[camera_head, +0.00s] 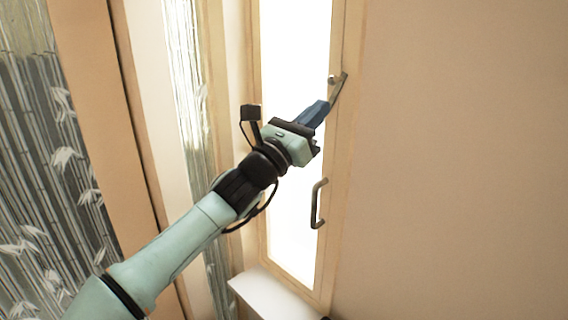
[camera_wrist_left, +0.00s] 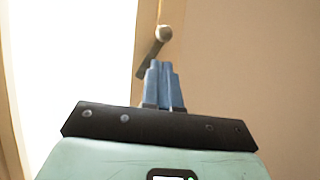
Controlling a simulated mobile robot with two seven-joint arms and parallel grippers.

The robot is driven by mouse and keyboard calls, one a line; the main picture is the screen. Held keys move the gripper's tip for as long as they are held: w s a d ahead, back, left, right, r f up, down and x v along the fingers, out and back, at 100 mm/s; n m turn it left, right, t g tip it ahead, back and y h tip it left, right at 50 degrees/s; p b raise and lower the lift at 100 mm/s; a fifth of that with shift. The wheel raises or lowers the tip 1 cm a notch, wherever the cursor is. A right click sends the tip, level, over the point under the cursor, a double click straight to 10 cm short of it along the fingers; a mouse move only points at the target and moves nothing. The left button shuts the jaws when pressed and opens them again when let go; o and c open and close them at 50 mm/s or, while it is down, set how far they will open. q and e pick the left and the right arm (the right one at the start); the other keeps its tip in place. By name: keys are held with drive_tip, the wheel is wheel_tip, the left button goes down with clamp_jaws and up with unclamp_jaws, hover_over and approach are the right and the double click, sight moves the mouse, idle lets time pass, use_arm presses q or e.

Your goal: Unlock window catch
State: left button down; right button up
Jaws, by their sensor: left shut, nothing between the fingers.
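The window catch (camera_head: 341,87) is a metal lever on the right side of the window frame, high up, with a small round knob beside it. It slants, its upper end to the right and its lower end to the left. In the left wrist view the catch (camera_wrist_left: 152,55) slants down-left from a round knob. My left gripper (camera_head: 323,106) has its blue fingers shut and empty, right at the lever's lower end. In the wrist view the fingertips (camera_wrist_left: 164,68) are close below the lever; I cannot tell if they touch. My right gripper is not in view.
A grey pull handle (camera_head: 317,204) sits lower on the window frame. A white sill (camera_head: 272,297) juts out at the bottom. Bamboo-patterned panels (camera_head: 50,150) stand at the left. A plain beige wall (camera_head: 460,160) fills the right side.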

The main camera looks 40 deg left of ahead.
use_arm(q)
drive_tip(key=d+b+v, duration=0.1)
drive_tip(key=b+v, duration=0.1)
drive_tip(key=v, duration=0.8)
drive_tip(key=shift+s+a+f, duration=0.15)
drive_tip(key=shift+a+f, duration=0.2)
drive_tip(key=shift+f, duration=0.1)
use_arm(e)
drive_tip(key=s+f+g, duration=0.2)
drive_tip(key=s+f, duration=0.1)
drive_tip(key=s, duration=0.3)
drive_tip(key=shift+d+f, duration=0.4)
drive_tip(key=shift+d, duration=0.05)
use_arm(q)
drive_tip(key=shift+f, duration=0.1)
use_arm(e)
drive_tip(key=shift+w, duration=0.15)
